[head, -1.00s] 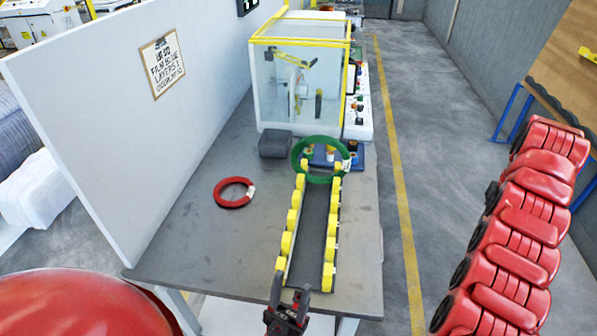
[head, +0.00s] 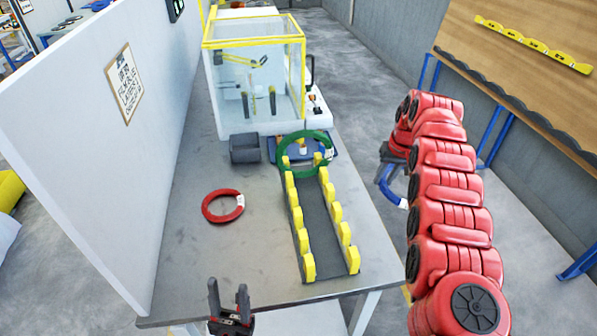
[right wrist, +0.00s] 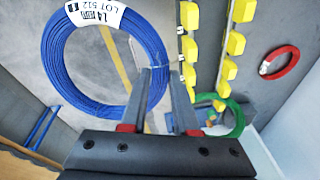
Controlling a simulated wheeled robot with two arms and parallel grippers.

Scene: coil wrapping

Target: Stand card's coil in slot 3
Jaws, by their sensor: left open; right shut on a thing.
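A blue coil (head: 393,187) with a white label hangs beside my right arm in the head view, partly hidden by the arm. In the right wrist view the blue coil (right wrist: 52,75) shows a label reading "14" and "LOT 512". My right gripper (right wrist: 163,74) is shut on the coil's rim and holds it off the table. The card (head: 125,83) is on the white partition, its small print hard to read. A wooden board (head: 530,90) at right bears a yellow strip (head: 535,45) with small dark marks; I cannot tell which is 3. My left gripper (head: 229,300) is open and empty.
A green coil (head: 283,163) stands upright at the far end of the yellow-roller track (head: 325,230). A red coil (head: 222,221) lies on the grey table (head: 190,265). A clear-walled machine (head: 250,85) and a grey box (head: 244,148) are behind. Floor between table and board is clear.

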